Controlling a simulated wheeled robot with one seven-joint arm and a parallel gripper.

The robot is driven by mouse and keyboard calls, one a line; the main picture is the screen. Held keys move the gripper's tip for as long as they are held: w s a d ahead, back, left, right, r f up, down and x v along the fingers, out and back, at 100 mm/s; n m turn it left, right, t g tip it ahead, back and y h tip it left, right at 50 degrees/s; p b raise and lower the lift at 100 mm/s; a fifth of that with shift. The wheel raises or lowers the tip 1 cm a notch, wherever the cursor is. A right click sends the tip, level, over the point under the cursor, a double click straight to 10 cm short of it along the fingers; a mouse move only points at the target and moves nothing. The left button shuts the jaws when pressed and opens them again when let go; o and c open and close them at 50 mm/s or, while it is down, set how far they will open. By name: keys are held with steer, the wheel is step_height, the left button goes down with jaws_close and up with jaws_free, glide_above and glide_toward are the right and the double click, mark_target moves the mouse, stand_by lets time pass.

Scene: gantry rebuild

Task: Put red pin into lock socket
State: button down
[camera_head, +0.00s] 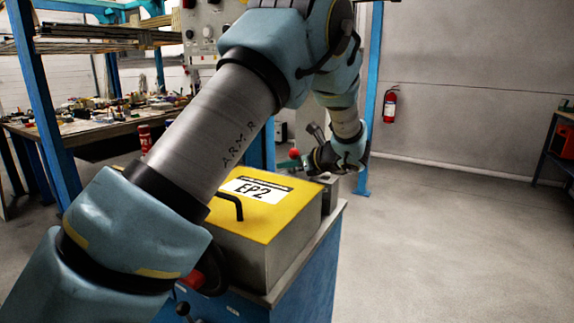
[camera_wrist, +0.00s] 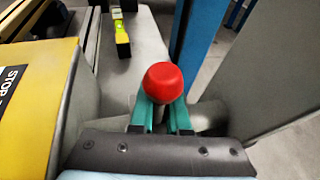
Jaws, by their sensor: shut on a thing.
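The red pin shows as a round red knob (camera_wrist: 163,82) in the wrist view, between the green fingertips of my gripper (camera_wrist: 162,110). My gripper is shut on it. In the head view the red knob (camera_head: 294,154) shows just above the green fingers of my gripper (camera_head: 291,163), over the far right end of the yellow-topped EP2 box. The lower part of the pin is hidden by the fingers. I cannot make out the lock socket in either view.
The yellow-topped box (camera_head: 258,211) with a black handle stands on a blue cabinet (camera_head: 306,292). A blue post (camera_head: 373,95) rises behind my gripper. A cluttered workbench (camera_head: 95,127) stands at the left. The floor at the right (camera_head: 460,240) is clear.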

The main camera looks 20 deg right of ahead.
steer(key=shift+c, duration=1.3)
jaws_free()
steer(key=shift+r, duration=0.1)
steer(key=shift+r+p, duration=2.9)
steer(key=shift+r, duration=1)
